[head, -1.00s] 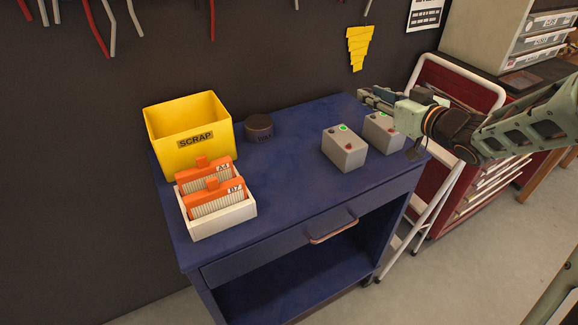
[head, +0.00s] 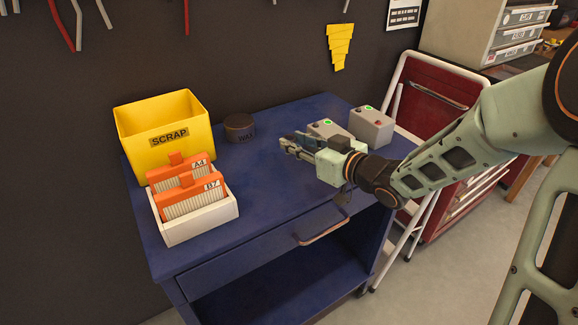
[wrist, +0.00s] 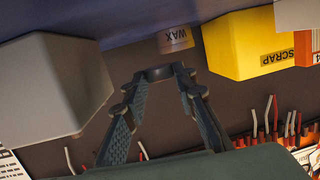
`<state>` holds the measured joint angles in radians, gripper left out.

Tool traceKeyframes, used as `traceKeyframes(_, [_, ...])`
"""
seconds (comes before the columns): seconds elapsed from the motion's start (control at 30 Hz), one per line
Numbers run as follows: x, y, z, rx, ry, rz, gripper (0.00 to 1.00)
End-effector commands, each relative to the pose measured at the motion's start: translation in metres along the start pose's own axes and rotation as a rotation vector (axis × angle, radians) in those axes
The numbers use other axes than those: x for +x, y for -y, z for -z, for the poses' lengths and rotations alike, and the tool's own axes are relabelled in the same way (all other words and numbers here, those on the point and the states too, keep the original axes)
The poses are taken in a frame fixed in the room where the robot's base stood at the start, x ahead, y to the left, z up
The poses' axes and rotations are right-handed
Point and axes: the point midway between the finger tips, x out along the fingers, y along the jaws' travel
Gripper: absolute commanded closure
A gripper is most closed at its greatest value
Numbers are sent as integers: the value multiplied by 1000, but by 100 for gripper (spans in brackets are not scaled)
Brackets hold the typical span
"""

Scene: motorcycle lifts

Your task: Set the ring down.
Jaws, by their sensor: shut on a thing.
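My gripper (head: 291,147) is above the blue cart top (head: 262,185), left of the two grey button boxes. In the wrist view my gripper (wrist: 160,80) has its two fingers closed on a small dark ring (wrist: 156,73) at their tips. Only part of the ring's edge shows there. In the head view the ring is too small and dark to make out clearly at the fingertips. My wrist partly covers the nearer button box.
A yellow SCRAP bin (head: 165,137), a dark WAX tin (head: 239,128) and a white card tray (head: 195,222) stand left on the cart. Grey button boxes (head: 371,125) stand at the right. The middle and front of the top are clear.

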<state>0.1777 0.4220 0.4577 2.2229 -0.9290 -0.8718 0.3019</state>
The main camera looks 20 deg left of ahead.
Motion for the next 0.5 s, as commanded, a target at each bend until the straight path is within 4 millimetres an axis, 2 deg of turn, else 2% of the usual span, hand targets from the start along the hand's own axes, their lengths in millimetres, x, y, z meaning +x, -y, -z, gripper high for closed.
traceKeyframes(0.27, [11, 18, -21, 2, -1, 3, 99])
traceKeyframes(0.4, [15, 17, -42, 3, 0, 0, 99])
traceKeyframes(0.5, [17, 18, -49, 1, -2, 0, 99])
